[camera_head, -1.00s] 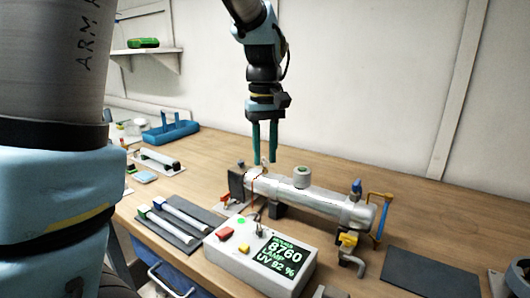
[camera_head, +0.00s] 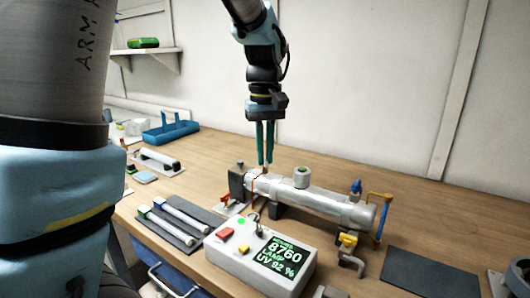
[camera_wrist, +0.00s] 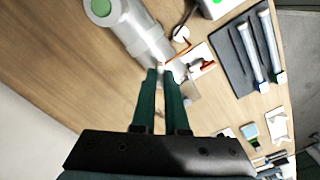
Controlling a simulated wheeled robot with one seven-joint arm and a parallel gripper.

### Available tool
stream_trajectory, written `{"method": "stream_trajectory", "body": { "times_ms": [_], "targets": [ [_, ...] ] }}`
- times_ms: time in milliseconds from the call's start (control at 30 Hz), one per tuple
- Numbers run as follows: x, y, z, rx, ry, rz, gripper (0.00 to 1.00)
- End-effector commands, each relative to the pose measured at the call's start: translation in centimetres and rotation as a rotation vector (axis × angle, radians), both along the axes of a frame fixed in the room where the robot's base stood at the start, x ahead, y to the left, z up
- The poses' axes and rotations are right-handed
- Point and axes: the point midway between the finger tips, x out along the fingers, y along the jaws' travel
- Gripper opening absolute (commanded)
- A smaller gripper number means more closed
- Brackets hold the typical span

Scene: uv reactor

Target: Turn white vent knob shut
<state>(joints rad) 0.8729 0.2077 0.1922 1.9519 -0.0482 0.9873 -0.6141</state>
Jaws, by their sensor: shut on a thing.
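The silver reactor cylinder (camera_head: 318,204) lies across the bench, and its left end is under my gripper (camera_head: 265,163). The small white vent knob (camera_head: 265,170) is on top of that end, mostly hidden by my fingertips. My gripper points down with its green fingers close together, shut on the knob. In the wrist view, my fingertips (camera_wrist: 163,70) meet at the end of the cylinder (camera_wrist: 140,35), and only a little of the white knob shows between them. The knob's exact angle cannot be told.
A white control box (camera_head: 228,258) with a lit display stands in front. A dark mat (camera_head: 172,238) with white tubes lies to the left. Yellow (camera_head: 348,240) and blue (camera_head: 356,186) valve parts are at the right end. A blue caddy (camera_head: 172,132) stands behind left.

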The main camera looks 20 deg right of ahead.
Motion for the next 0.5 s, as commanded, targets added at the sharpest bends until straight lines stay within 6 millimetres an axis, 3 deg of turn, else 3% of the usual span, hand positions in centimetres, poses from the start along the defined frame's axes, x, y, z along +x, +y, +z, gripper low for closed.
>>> {"method": "stream_trajectory", "body": {
  "times_ms": [500],
  "targets": [
    [-0.01, 0.05, 0.06, 0.000, 0.000, -0.407, 0.00]
  ]
}}
